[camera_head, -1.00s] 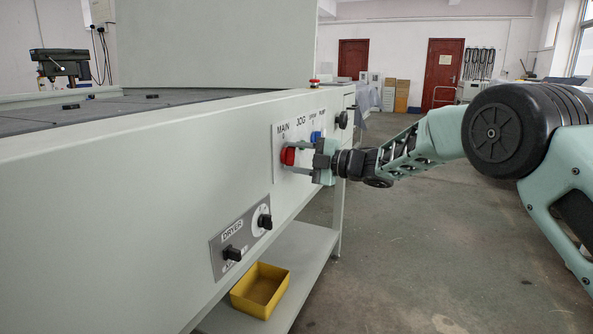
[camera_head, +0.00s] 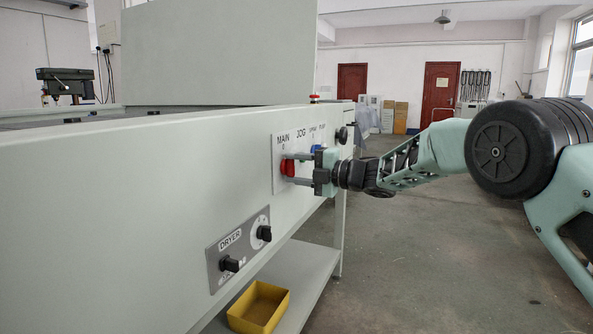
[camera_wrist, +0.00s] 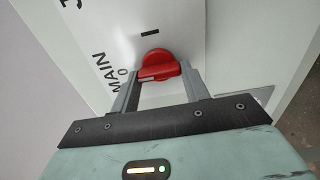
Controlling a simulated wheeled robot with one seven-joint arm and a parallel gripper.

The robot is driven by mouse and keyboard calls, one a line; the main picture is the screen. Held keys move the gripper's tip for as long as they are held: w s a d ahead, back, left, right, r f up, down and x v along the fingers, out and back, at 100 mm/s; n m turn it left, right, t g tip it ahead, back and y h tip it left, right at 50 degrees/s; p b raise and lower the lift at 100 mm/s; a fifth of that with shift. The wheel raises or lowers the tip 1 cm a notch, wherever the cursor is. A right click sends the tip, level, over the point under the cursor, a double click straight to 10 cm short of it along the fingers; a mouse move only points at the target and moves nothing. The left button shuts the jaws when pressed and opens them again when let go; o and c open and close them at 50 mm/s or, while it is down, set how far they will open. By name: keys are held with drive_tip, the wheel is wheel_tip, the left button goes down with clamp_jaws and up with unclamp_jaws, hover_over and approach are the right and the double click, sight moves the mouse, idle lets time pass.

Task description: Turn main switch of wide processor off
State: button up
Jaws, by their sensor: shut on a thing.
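The wide processor (camera_head: 150,200) is a long pale grey machine on the left of the head view. Its main switch (camera_head: 287,168) is a red rotary knob under the "MAIN" label on a light panel. In the wrist view the red knob (camera_wrist: 158,66) shows close up, with a grey mark on its grip bar, near the "MAIN 0" lettering. My gripper (camera_head: 297,168) reaches the panel from the right. In the wrist view its two grey fingers (camera_wrist: 158,90) stand either side of the knob's grip, shut on it. The exact finger contact is partly hidden.
A blue switch (camera_head: 318,149) and a black knob (camera_head: 342,135) sit right of the main switch. A red button (camera_head: 314,99) is on top. The dryer panel (camera_head: 238,248) is lower left. A yellow bin (camera_head: 259,307) stands on the shelf below. The floor at right is clear.

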drive_tip(key=o, duration=1)
drive_tip(key=p+v, duration=0.1)
drive_tip(key=v, duration=1.6)
drive_tip(key=shift+d, duration=0.25)
